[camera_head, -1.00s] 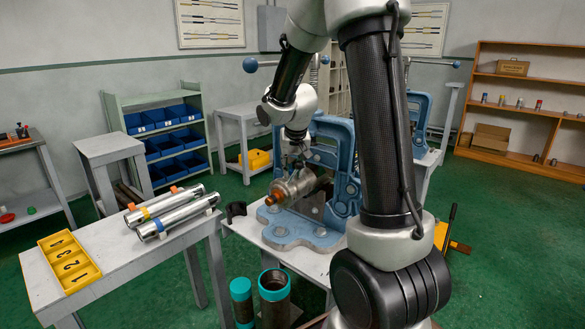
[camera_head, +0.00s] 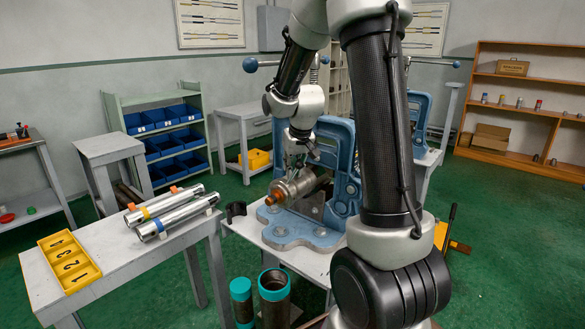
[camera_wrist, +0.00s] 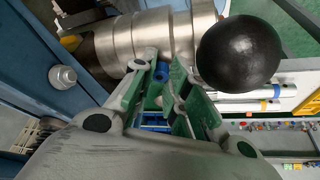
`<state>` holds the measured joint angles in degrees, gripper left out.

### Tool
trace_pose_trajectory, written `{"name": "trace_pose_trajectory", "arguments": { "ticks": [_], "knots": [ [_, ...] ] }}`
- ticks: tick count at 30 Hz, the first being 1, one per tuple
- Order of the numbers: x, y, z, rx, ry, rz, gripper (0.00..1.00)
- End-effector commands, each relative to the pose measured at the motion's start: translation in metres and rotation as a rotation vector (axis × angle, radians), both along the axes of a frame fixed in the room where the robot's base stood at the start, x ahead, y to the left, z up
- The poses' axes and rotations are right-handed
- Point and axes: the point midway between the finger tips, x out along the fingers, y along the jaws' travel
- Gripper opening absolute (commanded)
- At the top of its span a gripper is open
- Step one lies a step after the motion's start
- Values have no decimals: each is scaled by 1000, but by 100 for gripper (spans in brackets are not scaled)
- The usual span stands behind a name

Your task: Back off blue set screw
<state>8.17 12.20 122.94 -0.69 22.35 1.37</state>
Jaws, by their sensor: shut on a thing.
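A steel stepped cylinder (camera_wrist: 155,35) lies in the blue vise, and it also shows in the head view (camera_head: 292,188) with a copper-coloured end. The blue set screw (camera_wrist: 161,74) shows as a small blue part just below the cylinder in the wrist view. My gripper (camera_wrist: 160,84) has its green-padded fingers on either side of it and is shut on it. In the head view my gripper (camera_head: 296,161) points down at the top of the cylinder. The fingers hide much of the screw, and its thread cannot be seen.
A black ball (camera_wrist: 240,52) is close to my fingers, right of the cylinder in the wrist view. The blue vise frame (camera_head: 340,150) stands close behind. Shiny tubes (camera_head: 178,215) and a yellow numbered tray (camera_head: 92,272) lie on the left bench. Teal-rimmed pipes (camera_head: 273,280) stand in front.

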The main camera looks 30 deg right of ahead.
Motion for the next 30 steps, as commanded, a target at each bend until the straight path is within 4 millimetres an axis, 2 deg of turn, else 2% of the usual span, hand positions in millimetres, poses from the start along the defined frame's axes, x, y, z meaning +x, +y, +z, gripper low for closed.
{"name": "trace_pose_trajectory", "arguments": {
  "ticks": [15,30],
  "knots": [
    [0,-4,0,1,0,352,0],
    [0,-4,-1,0,1,449,0]
  ]
}}
